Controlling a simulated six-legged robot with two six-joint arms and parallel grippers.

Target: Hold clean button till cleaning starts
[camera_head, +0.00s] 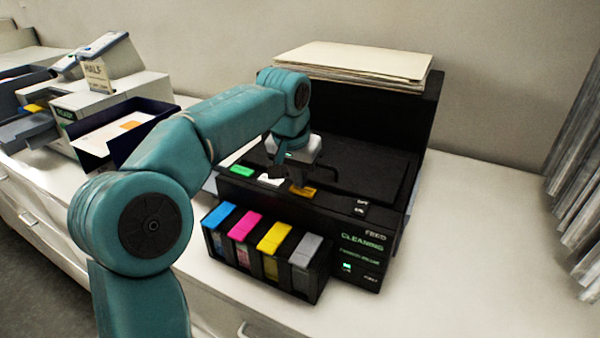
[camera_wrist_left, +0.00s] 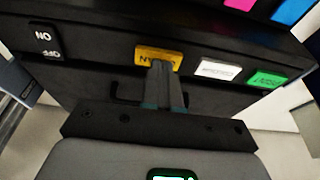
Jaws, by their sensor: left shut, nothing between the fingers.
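The black printer (camera_head: 370,150) stands on the white counter. Its front strip has a green button (camera_head: 242,171), a white button (camera_head: 270,180) and an orange-yellow button (camera_head: 304,192). In the left wrist view the orange-yellow button (camera_wrist_left: 158,56) has lettering upside down, partly hidden by my fingers. My left gripper (camera_head: 297,184) is shut and empty, its fingertips (camera_wrist_left: 162,66) at the orange-yellow button's edge, seemingly touching it; how far it is pressed I cannot tell. The front panel (camera_head: 362,243) shows green text reading "CLEANING". My right gripper is out of view.
Ink tanks in blue, magenta, yellow and grey (camera_head: 265,255) project from the printer's front. An on/off switch (camera_wrist_left: 46,42) sits beside the buttons. Paper (camera_head: 350,60) lies on top. A dark tray (camera_head: 120,133) stands left; the counter at right (camera_head: 480,240) is clear.

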